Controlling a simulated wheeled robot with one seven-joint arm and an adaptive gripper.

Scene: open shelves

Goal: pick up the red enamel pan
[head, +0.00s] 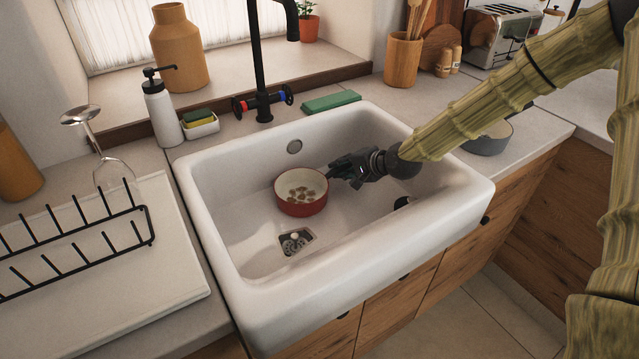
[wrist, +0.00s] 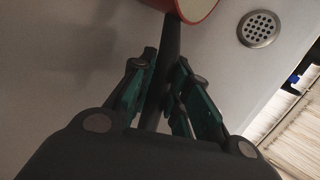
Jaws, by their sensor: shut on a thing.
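The red enamel pan (head: 301,208) is inside the white sink (head: 350,291) in the head view, with a pale inside and several small brown pieces in it. It looks upright; I cannot tell whether it touches the sink floor. My gripper (head: 346,170) reaches into the sink from the right, beside the pan. In the wrist view the pan's red rim (wrist: 205,14) shows at the top. Its dark handle runs down between the fingers of my gripper (wrist: 163,82), which are shut on it. In the head view the gripper hides most of the handle.
The black tap (head: 264,95) stands behind the sink. A soap bottle (head: 161,112) and a sponge holder (head: 200,126) are at the back left. A dish rack (head: 75,245) with an upturned glass is at left. A grey pan (head: 488,142) sits on the right counter.

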